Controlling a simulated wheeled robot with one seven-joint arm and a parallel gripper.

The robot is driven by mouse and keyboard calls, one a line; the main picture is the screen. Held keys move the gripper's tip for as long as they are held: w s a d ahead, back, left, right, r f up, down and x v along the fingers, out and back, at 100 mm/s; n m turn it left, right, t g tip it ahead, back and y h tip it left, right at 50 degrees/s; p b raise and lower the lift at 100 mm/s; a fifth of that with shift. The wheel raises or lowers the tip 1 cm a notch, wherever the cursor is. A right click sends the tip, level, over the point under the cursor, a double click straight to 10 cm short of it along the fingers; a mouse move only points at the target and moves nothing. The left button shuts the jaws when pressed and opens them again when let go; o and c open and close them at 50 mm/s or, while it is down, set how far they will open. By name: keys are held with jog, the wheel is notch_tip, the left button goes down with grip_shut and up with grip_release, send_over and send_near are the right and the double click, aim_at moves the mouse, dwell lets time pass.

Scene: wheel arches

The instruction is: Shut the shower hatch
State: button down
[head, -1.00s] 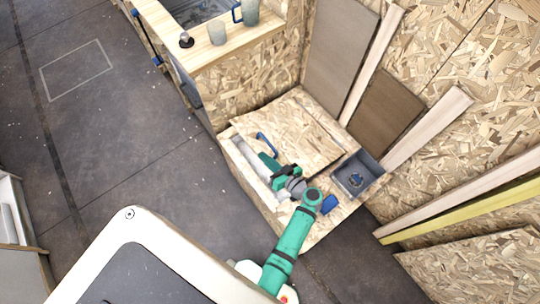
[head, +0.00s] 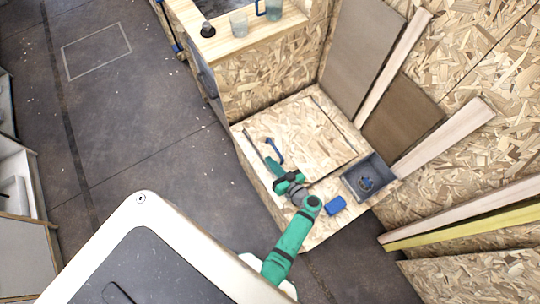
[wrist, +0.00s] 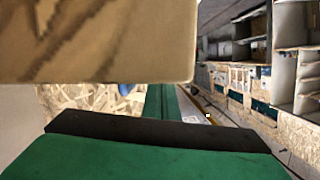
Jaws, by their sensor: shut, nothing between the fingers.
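The shower hatch (head: 302,128) is an OSB lid with a blue handle (head: 274,151), on a low OSB box. It lies low over the opening; a dark line shows along its right edge, and I cannot tell whether it is flush. My gripper (head: 271,165) is shut and empty at the lid's front edge, just below the handle in the head view. In the wrist view, a blurred wooden edge (wrist: 110,45) fills the top, very close above the dark finger pad (wrist: 150,130). Whether the gripper touches the lid is unclear.
A grey tray (head: 365,180) with a blue item and a blue block (head: 335,205) sit on the box's right part. A counter with cups (head: 238,24) stands behind left. Planks (head: 440,137) lean at the right. The floor at left (head: 130,130) is clear.

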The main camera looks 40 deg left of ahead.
jog(key=shift+r, duration=0.65)
jog(key=r, duration=0.3)
jog(key=shift+w+d, duration=0.1)
jog(key=shift+w, duration=0.15)
jog(key=v, duration=0.9)
jog(key=shift+s+d, duration=0.2)
jog(key=shift+s, duration=0.1)
jog(key=w+a+r+n+g+h, duration=0.2)
jog(key=a+n+g+h, duration=0.15)
jog(key=a+h, duration=0.55)
jog(key=f+h, duration=0.1)
jog(key=f, duration=0.3)
jog(key=w+f, duration=0.1)
jog(key=f, duration=0.2)
jog(key=f+h, duration=0.1)
jog(key=f, duration=0.3)
jog(key=shift+w+a+f+m+h, duration=0.2)
jog(key=shift+f+m+h, duration=0.1)
jog(key=shift+f+m, duration=0.05)
jog(key=shift+s+f, duration=0.15)
jog(key=shift+f, duration=0.45)
